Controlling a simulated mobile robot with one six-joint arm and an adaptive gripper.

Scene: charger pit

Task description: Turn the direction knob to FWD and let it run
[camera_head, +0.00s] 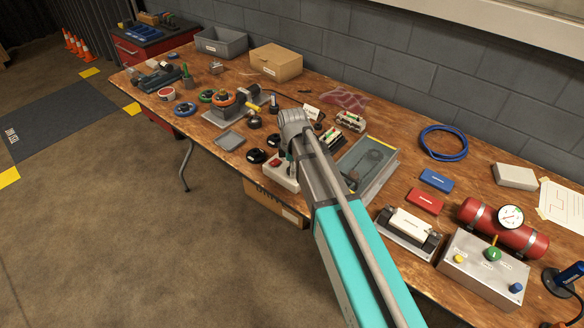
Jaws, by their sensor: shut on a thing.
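A small pale control box (288,184) stands near the table's front edge, partly under my arm. A red button (275,162) shows on its left part. My gripper (289,158) points down at the box's top, just right of the red button, and is shut on what appears to be the direction knob. The knob and its marks are hidden by the gripper and arm, so I cannot tell which way it points.
Black round parts (257,155) lie close left of the box. A grey tray (229,140) and a motor rig with an orange ring (223,98) stand farther left. A panel with a green knob (493,254) stands at the right. The table's front edge is near.

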